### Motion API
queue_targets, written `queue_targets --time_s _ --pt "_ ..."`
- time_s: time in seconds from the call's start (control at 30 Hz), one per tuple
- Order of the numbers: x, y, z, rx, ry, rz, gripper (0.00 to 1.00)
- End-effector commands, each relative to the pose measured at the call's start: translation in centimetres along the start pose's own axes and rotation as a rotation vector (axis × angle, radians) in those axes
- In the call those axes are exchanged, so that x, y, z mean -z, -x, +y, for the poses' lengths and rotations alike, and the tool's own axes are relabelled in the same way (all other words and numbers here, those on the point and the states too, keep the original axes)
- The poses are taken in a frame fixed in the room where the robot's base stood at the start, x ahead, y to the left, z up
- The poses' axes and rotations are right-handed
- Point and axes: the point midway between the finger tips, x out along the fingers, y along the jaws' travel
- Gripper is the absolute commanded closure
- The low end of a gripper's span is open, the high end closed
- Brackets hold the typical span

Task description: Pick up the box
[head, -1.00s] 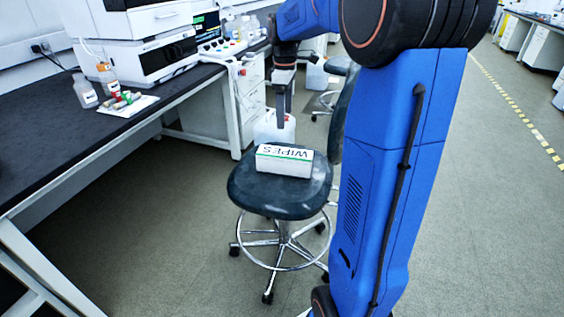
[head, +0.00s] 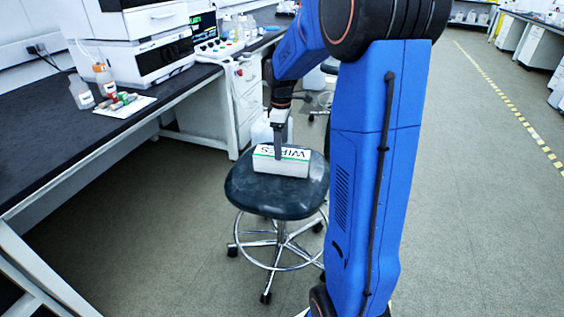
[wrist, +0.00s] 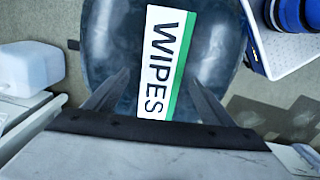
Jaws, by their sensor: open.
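The box is a white wipes box (head: 282,166) with a green stripe and the word WIPES on top. It lies on the dark round seat of a stool (head: 262,199). My gripper (head: 278,154) points down right at the box in the head view, its fingers overlapping the box's top. In the wrist view the box (wrist: 166,62) lies lengthwise between the two spread fingers of my gripper (wrist: 160,92), with seat surface showing on both sides. The fingers look apart from the box. Whether the fingertips reach below its top is unclear.
A black lab bench (head: 60,135) with instruments and bottles runs along the left. A white plastic jug (wrist: 28,68) stands beyond the stool, left in the wrist view. The stool has a chrome foot ring (head: 270,268). Open floor lies to the right.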

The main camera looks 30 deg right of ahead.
Motion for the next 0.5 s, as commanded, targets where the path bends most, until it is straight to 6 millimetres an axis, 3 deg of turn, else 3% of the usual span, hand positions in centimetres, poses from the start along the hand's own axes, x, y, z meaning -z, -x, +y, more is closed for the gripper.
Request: queue_targets --time_s 0.3,0.5 --pt "-0.3 -4.0 -0.3 0.003 0.000 -0.002 0.23" --pt "-0.2 -5.0 -0.3 0.001 0.000 0.000 0.23"
